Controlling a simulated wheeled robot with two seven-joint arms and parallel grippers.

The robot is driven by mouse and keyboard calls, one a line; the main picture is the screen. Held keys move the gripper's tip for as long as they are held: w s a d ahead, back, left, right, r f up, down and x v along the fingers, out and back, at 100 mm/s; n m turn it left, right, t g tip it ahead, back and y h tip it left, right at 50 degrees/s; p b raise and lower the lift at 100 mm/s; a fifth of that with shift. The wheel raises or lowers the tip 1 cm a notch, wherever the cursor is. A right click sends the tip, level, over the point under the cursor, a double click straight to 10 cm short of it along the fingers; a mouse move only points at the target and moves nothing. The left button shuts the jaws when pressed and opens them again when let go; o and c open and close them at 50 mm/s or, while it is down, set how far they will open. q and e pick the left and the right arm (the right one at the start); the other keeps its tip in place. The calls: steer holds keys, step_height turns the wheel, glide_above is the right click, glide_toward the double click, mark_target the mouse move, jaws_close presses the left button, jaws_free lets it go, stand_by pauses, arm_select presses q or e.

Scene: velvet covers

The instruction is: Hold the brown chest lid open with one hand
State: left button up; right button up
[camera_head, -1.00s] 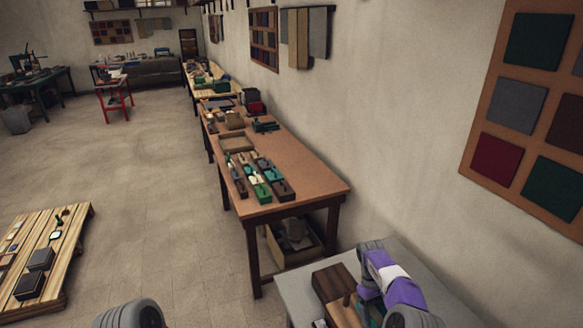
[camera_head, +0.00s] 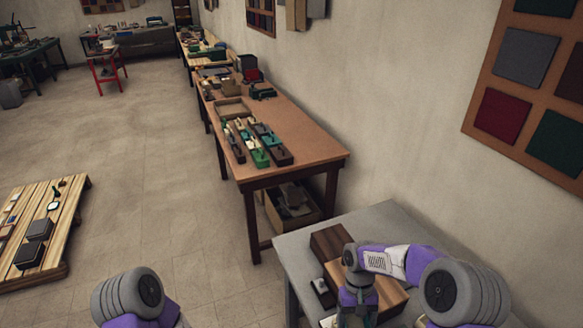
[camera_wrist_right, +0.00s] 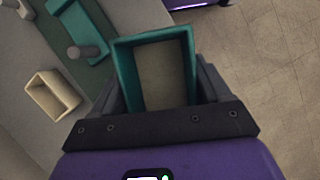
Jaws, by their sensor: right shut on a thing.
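In the head view a brown chest stands on the grey table at the lower right. Its dark brown part (camera_head: 329,242) lies behind a lighter brown part (camera_head: 391,294). I cannot tell which part is the lid or how far it is open. My right gripper (camera_head: 357,318) is in front of the chest and covers part of it. In the right wrist view the gripper (camera_wrist_right: 157,88) is shut on a teal-rimmed open box (camera_wrist_right: 187,45) with a beige inside. My left gripper is not in view; only part of my left arm shows.
The grey table (camera_head: 293,246) is against the wall. A small dark piece with a pale knob (camera_head: 320,285) lies left of my gripper. A long brown table (camera_head: 312,148) stands behind.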

steer(key=shift+s+a, duration=0.1)
steer(key=shift+s, duration=0.15)
steer(key=shift+n+h, duration=0.4)
steer(key=shift+n, duration=0.5)
steer(key=w+d, duration=0.1)
steer(key=w, duration=0.1)
steer(key=w+d, duration=0.1)
steer(key=w, duration=0.2)
steer(key=w+d, duration=0.1)
steer(key=w, duration=0.2)
steer(key=shift+w+f+p, duration=0.25)
steer(key=shift+f+p, duration=0.15)
steer(key=w+d, duration=0.1)
steer(key=w, duration=0.1)
steer(key=w+d+n, duration=0.1)
steer(key=w+d, duration=0.1)
steer(key=w+d+f+n, duration=0.1)
steer(key=w, duration=0.1)
steer(key=shift+w+d+f+h+p, duration=0.1)
steer(key=shift+w+d+h+p, duration=0.2)
steer(key=shift+h+p, duration=0.1)
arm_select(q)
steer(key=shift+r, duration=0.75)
arm_select(e)
steer(key=shift+w+d+f, duration=0.15)
steer(key=shift+w+d, duration=0.25)
steer(key=shift+d, duration=0.25)
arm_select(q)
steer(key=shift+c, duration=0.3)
